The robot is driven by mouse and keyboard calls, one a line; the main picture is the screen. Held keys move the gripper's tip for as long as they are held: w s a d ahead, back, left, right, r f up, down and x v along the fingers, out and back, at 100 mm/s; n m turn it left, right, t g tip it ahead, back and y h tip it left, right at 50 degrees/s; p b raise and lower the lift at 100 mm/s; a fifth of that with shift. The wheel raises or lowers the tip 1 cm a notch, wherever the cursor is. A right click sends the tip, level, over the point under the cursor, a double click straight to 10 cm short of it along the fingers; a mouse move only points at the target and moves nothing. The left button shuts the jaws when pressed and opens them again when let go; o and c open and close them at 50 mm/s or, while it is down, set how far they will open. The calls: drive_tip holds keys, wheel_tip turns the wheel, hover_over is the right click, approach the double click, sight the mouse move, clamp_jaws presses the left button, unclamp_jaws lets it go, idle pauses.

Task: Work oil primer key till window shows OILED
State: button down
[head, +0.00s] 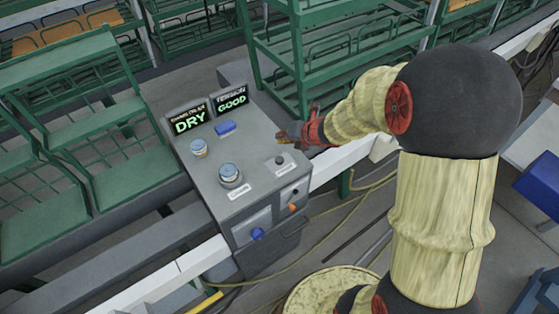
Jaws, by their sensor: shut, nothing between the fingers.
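A grey console (205,185) stands in the middle of the head view. Its left window (189,121) shows DRY in green letters, under a smaller line I cannot read. Its right window (231,101) shows GOOD. A blue key (224,128) sits below the windows. The labels are too small to read, so I cannot tell which control is the oil primer key. My gripper (281,139) is shut and empty near the console's right edge, above the dark knob in the picture.
The console front has a blue knob (257,234) and an orange knob (292,207). Green racks (135,150) stand left and behind. A white rail (345,155) runs beside the console. A yellowish cable (330,228) lies on the floor at the right.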

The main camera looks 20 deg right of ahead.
sight(282, 159)
wheel_tip(282, 159, down, 8)
drive_tip(key=b, duration=0.6)
drive_tip(key=shift+r, duration=0.25)
drive_tip(key=shift+f+b, duration=0.15)
drive_tip(key=shift+b, duration=0.15)
idle(0.6)
drive_tip(key=shift+f, duration=0.25)
drive_tip(key=shift+f+b, duration=0.5)
drive_tip(key=shift+b, duration=0.25)
idle(0.6)
idle(0.4)
drive_tip(key=shift+r+p, duration=0.85)
drive_tip(key=shift+r, duration=0.1)
wheel_tip(282, 159, up, 5)
drive_tip(key=p, duration=0.4)
drive_tip(key=shift+p, duration=0.3)
